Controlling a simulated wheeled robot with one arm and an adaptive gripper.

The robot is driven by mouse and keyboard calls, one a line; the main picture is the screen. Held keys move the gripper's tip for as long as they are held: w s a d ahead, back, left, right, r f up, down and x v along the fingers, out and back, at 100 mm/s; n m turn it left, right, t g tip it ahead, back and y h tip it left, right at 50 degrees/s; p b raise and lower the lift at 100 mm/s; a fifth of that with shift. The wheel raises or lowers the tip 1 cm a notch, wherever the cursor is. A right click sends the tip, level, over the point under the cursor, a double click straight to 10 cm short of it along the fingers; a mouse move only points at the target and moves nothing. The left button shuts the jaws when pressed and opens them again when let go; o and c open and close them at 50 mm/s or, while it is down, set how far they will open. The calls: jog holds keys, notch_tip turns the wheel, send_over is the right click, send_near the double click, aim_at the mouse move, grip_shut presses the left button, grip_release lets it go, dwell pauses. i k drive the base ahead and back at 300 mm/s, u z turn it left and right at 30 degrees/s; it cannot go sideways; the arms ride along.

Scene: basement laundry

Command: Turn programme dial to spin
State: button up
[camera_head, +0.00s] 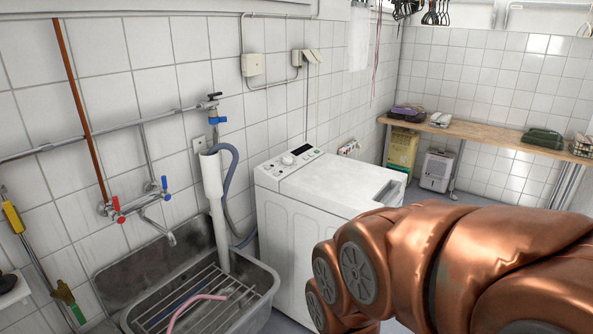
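A white top-loading washing machine (300,225) stands against the tiled wall in the middle of the head view. Its control panel (284,163) is along the back of the top, with a small dark display and several small knobs or buttons. The programme dial appears to be the small round knob (287,160) on this panel; its pointer and markings are too small to read. My copper-coloured arm fills the lower right, in front of the machine's right side. My gripper is not in view.
A grey sink (262,318) with a wire rack stands left of the machine. A white standpipe (212,190) and grey hose (228,190) rise between them. Wall taps (117,208) are at left. A wooden shelf (480,131) runs along the right wall, with a dehumidifier (437,171) below.

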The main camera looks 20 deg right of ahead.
aim_at(288, 161)
jog(key=u, duration=0.5)
jog(key=k, duration=0.2)
jog(key=z, duration=1.55)
jog(key=i, duration=1.6)
jog(key=u, duration=1.3)
jog(key=i, duration=0.4)
jog(key=u, duration=0.35)
